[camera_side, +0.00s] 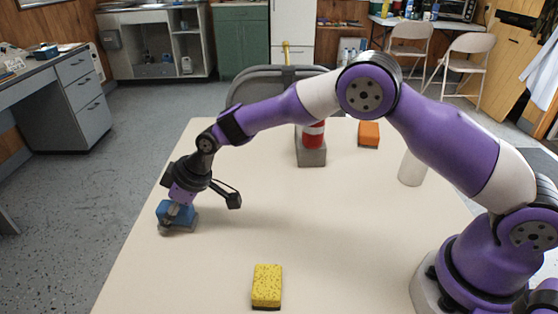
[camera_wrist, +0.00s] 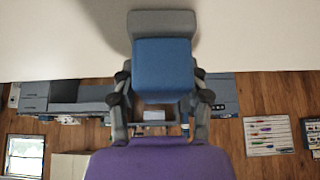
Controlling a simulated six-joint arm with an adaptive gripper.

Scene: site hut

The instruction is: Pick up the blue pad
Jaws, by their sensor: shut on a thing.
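The blue pad (camera_side: 165,209) has a blue body on a grey layer and is at the left side of the table. My gripper (camera_side: 179,213) points down over it and is shut on it. In the wrist view the blue pad (camera_wrist: 164,68) sits between the two fingers, with its grey layer (camera_wrist: 162,23) facing the table. The pad looks level and is at or very near the table top. I cannot tell whether it touches. The fingers hide part of its sides.
On the table (camera_side: 340,230) are a yellow speckled sponge (camera_side: 267,285), an orange block (camera_side: 369,133), a red-and-white post on a grey base (camera_side: 312,156) and a white cylinder (camera_side: 411,170). A grey chair (camera_side: 262,88) stands behind. The table's middle is clear.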

